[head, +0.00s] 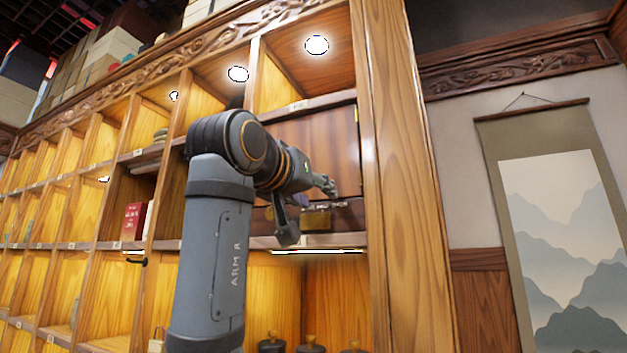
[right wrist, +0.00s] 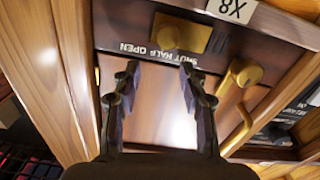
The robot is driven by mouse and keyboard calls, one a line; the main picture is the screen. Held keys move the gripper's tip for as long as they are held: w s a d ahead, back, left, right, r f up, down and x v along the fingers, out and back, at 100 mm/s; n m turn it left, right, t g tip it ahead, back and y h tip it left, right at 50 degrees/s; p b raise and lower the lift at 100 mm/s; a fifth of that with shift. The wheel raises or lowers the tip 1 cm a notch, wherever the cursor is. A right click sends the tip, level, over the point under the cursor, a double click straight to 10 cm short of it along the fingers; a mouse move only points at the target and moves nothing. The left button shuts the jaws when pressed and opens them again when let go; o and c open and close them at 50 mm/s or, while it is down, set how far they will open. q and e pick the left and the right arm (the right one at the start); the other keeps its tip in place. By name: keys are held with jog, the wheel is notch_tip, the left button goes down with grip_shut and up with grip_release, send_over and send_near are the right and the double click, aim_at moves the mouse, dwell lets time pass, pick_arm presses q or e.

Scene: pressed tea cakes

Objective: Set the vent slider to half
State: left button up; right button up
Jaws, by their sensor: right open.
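The vent slider (right wrist: 172,32), a brass plate with a raised knob, is on a dark wood strip at the top of the right wrist view. The upside-down words SHUT, HALF and OPEN run along the strip. In the head view, my right gripper (head: 328,186) is in front of the wooden panel, above the brass slider (head: 316,217). My left gripper is not in view.
A brass handle (right wrist: 237,92) stands to the right of the fingers in the right wrist view. A wooden post (head: 400,180) borders the compartment on the right. Dark jars (head: 311,345) stand on the shelf below. A scroll (head: 565,240) hangs on the wall.

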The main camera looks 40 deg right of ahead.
notch_tip(320, 180, up, 6)
jog(key=shift+f, duration=0.15)
jog(key=shift+f, duration=0.1)
dwell(0.5)
